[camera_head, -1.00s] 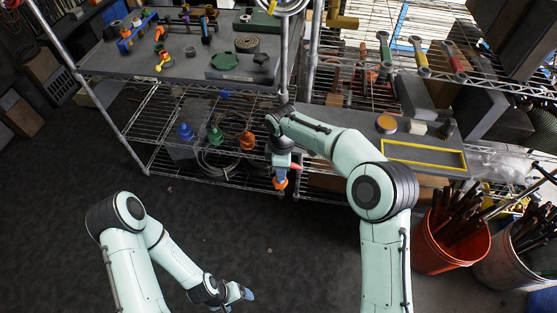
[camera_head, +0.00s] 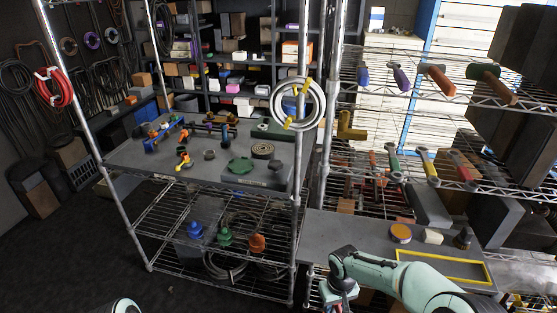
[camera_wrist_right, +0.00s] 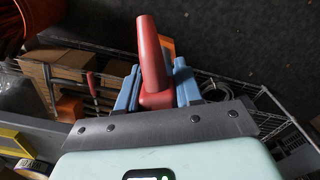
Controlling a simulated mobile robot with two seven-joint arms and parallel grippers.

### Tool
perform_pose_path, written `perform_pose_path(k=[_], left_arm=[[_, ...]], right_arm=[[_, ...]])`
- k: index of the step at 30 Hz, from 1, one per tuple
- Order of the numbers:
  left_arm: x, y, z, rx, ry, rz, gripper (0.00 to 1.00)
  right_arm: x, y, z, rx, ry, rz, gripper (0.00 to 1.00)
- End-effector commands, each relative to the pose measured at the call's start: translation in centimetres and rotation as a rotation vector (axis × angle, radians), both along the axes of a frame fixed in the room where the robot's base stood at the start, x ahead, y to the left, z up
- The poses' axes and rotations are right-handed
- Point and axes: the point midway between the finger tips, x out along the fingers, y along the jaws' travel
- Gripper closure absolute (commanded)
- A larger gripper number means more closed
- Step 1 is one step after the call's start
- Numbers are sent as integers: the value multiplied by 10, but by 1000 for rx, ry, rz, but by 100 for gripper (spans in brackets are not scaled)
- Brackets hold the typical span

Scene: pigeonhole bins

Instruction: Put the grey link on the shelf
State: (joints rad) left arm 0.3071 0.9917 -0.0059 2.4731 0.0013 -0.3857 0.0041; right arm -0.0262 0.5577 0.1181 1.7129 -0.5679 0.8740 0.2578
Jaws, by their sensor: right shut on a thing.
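In the right wrist view my right gripper (camera_wrist_right: 157,88) has its blue fingers closed on a red handle-like piece (camera_wrist_right: 152,55), which sticks out between them. In the head view the right gripper (camera_head: 338,303) is at the bottom edge, mostly cut off, in front of the right rack. I cannot make out a grey link for certain; the held piece looks red. The left rack's grey top shelf (camera_head: 122,156) carries several small coloured parts. The right rack has wire shelves (camera_head: 440,95). My left gripper is out of view.
Coloured cones, including an orange one (camera_head: 257,243), stand on the lower wire shelf. A white hose coil (camera_head: 297,104) hangs on the post.

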Motion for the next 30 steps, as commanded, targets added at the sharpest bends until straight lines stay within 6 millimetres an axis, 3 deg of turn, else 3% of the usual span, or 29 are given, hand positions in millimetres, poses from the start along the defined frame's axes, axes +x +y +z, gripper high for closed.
perform_pose_path(k=[6, 18, 22, 27, 29, 30], left_arm=[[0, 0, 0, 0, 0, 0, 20], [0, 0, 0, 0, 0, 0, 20], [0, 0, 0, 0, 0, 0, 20], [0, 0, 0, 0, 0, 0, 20], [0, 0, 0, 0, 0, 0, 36], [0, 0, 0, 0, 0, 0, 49]], right_arm=[[-13, -16, -5, 3, 1, -197, 100], [-14, -16, -11, 3, 3, -217, 100], [-19, -13, -43, 5, 10, -216, 100], [-35, -12, -104, 4, 14, -216, 100], [-41, -13, -122, 4, 12, -214, 100], [-44, -13, -132, 3, 9, -214, 100]])
